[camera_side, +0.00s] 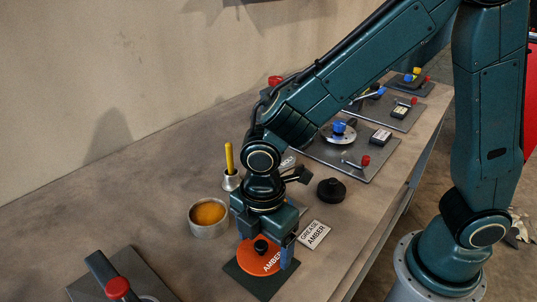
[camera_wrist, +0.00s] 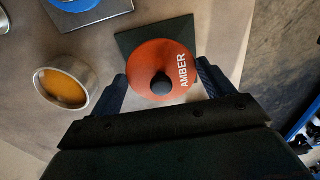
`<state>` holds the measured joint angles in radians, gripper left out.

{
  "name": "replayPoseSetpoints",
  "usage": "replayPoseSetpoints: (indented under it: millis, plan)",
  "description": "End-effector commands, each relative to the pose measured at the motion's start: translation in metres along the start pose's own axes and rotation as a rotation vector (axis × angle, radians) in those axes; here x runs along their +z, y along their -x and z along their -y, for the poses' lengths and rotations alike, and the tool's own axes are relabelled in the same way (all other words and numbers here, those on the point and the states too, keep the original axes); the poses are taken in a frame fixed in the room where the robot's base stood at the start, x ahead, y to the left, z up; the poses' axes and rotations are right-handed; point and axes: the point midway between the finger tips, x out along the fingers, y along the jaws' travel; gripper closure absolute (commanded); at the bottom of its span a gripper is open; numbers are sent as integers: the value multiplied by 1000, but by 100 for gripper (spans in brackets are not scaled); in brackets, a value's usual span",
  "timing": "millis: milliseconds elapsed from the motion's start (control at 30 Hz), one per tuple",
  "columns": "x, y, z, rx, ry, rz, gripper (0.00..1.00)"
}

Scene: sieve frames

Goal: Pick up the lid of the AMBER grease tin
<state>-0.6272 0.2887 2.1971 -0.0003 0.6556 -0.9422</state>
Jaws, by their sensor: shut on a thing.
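The AMBER lid (camera_side: 250,259) is an orange-red disc with a black knob and the word AMBER. It also shows in the wrist view (camera_wrist: 150,51). My gripper (camera_wrist: 163,78) has one finger at each side of the lid's rim and is shut on it. The lid is over a dark green square pad (camera_side: 257,287); I cannot tell whether it touches the pad. The open metal tin (camera_side: 209,230) with amber grease stands left of the gripper, apart from the lid. In the side view my wrist hides part of the lid's far edge.
A card reading GREASE AMBER (camera_side: 314,234) lies right of the gripper. A black round knob-like piece (camera_side: 331,190) and a yellow-handled tool in a metal holder (camera_side: 230,181) stand behind.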

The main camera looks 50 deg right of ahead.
Motion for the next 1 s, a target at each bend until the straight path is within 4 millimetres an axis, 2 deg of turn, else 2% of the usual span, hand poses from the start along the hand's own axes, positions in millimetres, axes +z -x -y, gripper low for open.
replayPoseSetpoints:
  millis: [400,600,800,1000]
  plan:
    - [-1,89,-1,6,0,-4,41]
    - [0,127,-1,4,0,-3,41]
    - [0,152,0,2,1,-1,41]
    - [0,163,0,1,1,0,41]
